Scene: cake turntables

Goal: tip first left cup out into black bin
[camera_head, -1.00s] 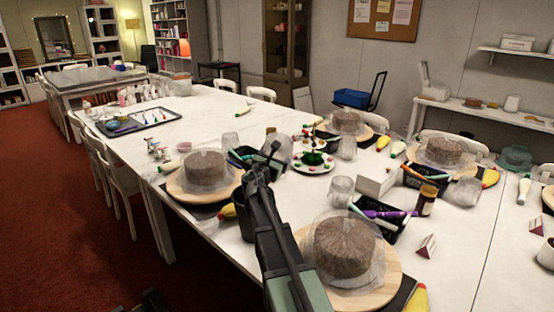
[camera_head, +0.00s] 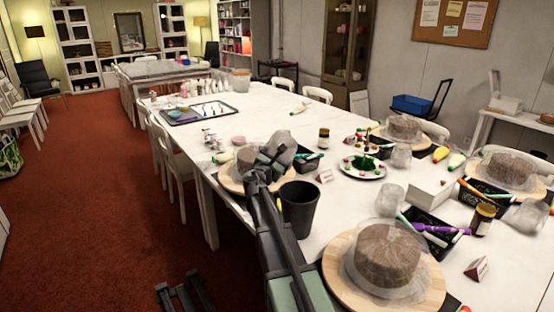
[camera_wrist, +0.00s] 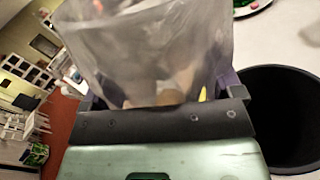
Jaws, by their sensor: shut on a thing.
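My gripper (camera_head: 270,160) is shut on a clear, translucent cup (camera_head: 285,146), held above the table near the left cake. The cup fills the upper middle of the wrist view (camera_wrist: 150,45), its sides widening away from the jaws. Tan and yellow patches show through it; I cannot tell whether they are inside or behind. The black bin (camera_head: 299,210) stands just right of my arm in the head view, its mouth open upward. In the wrist view the bin (camera_wrist: 285,120) is at the right, beside the cup. The cup is not over its mouth.
The left cake's wooden turntable (camera_head: 232,183) is partly behind my gripper. Another turntable (camera_head: 345,292) with a wrapped cake stands at the front right. A small sign (camera_head: 324,175) and a black caddy (camera_head: 306,163) are beyond the bin. Red carpet (camera_head: 110,200) lies open at left.

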